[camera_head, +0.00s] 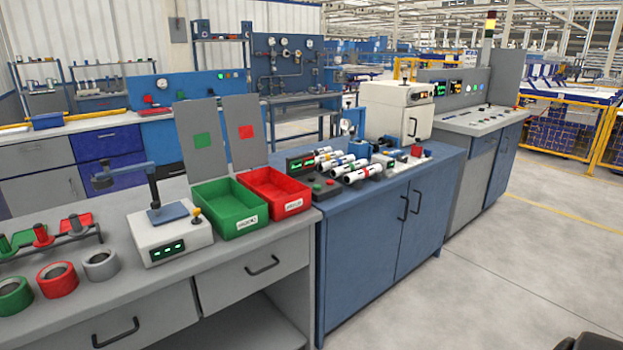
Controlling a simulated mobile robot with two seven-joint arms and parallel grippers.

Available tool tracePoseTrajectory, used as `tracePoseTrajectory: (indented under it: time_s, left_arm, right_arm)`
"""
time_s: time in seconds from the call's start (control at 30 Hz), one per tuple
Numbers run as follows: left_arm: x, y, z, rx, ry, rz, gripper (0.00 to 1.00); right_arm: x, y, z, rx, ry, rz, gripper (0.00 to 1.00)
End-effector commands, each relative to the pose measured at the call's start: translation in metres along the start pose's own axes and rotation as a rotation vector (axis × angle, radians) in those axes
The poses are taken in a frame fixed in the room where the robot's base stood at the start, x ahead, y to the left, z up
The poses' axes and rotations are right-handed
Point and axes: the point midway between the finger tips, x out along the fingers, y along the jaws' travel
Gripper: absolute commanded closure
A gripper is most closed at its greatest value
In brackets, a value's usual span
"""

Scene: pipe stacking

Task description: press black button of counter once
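A small dark box with lit red and green digits, which looks like the counter (300,163), stands at the left end of the blue cabinet's top. Just in front of it is a low grey button box (324,188) with a red button and a small dark button. They are too small to tell clearly which button is the counter's black one. Neither of my grippers shows in the head view. A dark shape cut off at the bottom right corner may be part of me, but I cannot tell.
The blue cabinet (365,240) also bears several pale pipes (356,173) right of the button box. Left of it, the grey bench holds a red bin (274,192), a green bin (229,208) and a white device (170,236). Open floor (500,270) lies at right.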

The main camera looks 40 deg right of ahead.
Motion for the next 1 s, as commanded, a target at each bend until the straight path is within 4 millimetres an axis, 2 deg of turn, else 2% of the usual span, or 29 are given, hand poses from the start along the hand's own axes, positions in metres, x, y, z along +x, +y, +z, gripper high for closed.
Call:
tracePoseTrajectory:
  time_s: [0.03, 0.17, 1.0]
  left_arm:
    - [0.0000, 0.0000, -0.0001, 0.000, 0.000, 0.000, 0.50]
    - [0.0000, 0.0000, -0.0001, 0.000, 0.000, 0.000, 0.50]
    - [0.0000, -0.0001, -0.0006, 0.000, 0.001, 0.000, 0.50]
  right_arm:
    - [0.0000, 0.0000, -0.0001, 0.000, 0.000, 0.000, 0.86]
    - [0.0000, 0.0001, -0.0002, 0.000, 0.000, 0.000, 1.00]
    - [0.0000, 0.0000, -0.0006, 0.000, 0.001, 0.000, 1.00]
